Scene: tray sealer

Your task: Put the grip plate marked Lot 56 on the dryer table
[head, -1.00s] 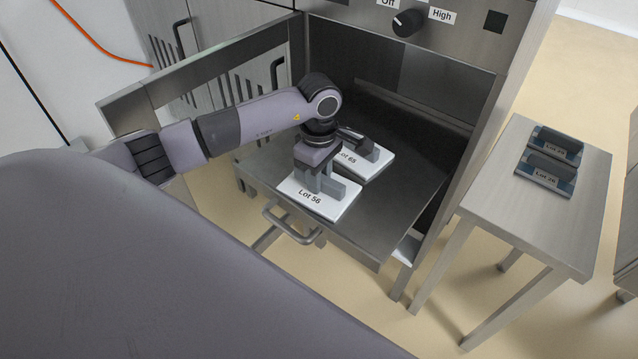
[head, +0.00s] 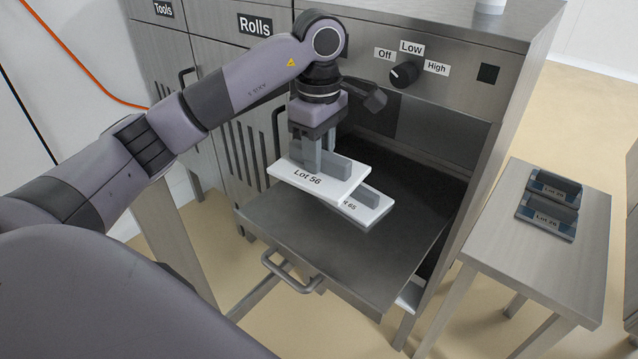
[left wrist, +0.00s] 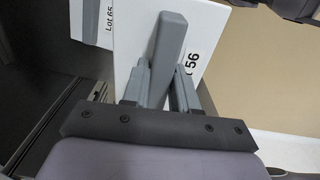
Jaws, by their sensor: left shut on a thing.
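The white grip plate marked Lot 56 (head: 335,188) is held up above the pulled-out metal tray, roughly level. My left gripper (head: 317,163) is shut on its grey upright grip; the plate also shows in the left wrist view (left wrist: 205,28) with the gripper's fingers (left wrist: 162,88) on either side of the grip. The white plate marked Lot 65 (head: 367,208) lies on the tray behind, partly hidden by the held plate. The side table (head: 480,215) at the right carries two dark blue plates; no dryer label is visible on it. My right gripper is not in view.
The tray (head: 300,240) sticks out of the sealer's opening with a front handle (head: 290,280). A control panel with a knob (head: 404,74) is above. The blue plates, one marked Lot 28 (head: 545,222), take up part of the side table; its front is clear.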

